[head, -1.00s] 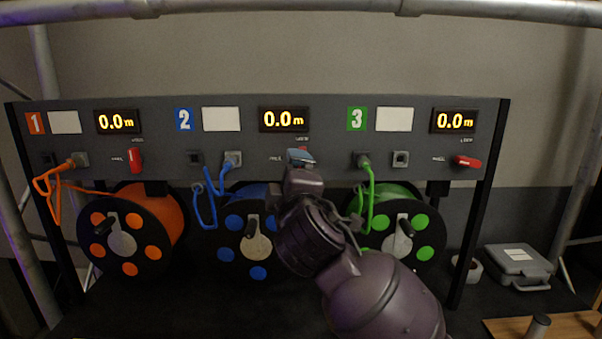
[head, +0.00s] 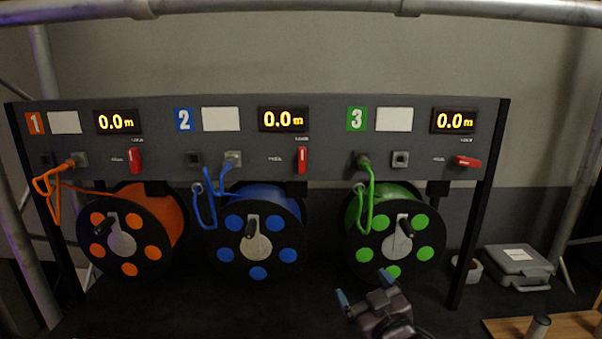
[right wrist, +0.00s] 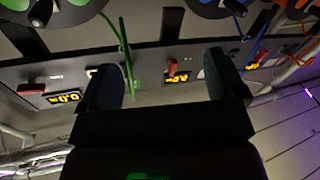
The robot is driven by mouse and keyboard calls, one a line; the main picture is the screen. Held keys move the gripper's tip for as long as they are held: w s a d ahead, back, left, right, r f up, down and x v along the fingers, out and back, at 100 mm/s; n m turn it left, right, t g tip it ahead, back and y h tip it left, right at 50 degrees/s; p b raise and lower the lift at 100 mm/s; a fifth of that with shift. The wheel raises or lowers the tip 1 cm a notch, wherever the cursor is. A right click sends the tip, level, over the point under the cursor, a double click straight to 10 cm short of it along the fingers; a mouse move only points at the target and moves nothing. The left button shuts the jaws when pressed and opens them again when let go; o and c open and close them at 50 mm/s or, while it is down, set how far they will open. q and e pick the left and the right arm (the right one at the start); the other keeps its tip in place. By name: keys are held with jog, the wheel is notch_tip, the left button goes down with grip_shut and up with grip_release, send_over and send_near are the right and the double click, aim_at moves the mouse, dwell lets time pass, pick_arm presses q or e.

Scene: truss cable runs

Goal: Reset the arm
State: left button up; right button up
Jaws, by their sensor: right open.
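My right gripper (head: 364,288) is low in the head view, in front of the green reel and below it. Its two blue-tipped fingers are apart with nothing between them. In the right wrist view the fingers (right wrist: 162,78) also stand apart and empty, with the panel upside down behind them. My left gripper is not in view. The grey panel (head: 330,142) carries three red levers: lever 1 (head: 135,160) and lever 2 (head: 302,160) are upright, and lever 3 (head: 467,162) lies sideways. The gripper touches none of them.
Below the panel hang an orange reel (head: 122,243), a blue reel (head: 257,246) and a green reel (head: 396,247), each with a looped cable. A grey case (head: 518,265) and a wooden board (head: 570,326) are at the right. A metal tube (head: 280,8) crosses the top.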

jog(key=s+d+f+m+g+h, duration=0.2)
jog(key=s+d+f, duration=0.5)
jog(key=s+f, duration=0.5)
jog(key=s+d+f+m+g+h, duration=0.3)
jog(key=s+d+f, duration=0.5)
jog(key=s+f, duration=0.5)
jog(key=shift+s+d+f+m+g+h, duration=0.15)
jog(key=shift+s+f+m+g+h, duration=0.2)
jog(key=shift+f, duration=0.45)
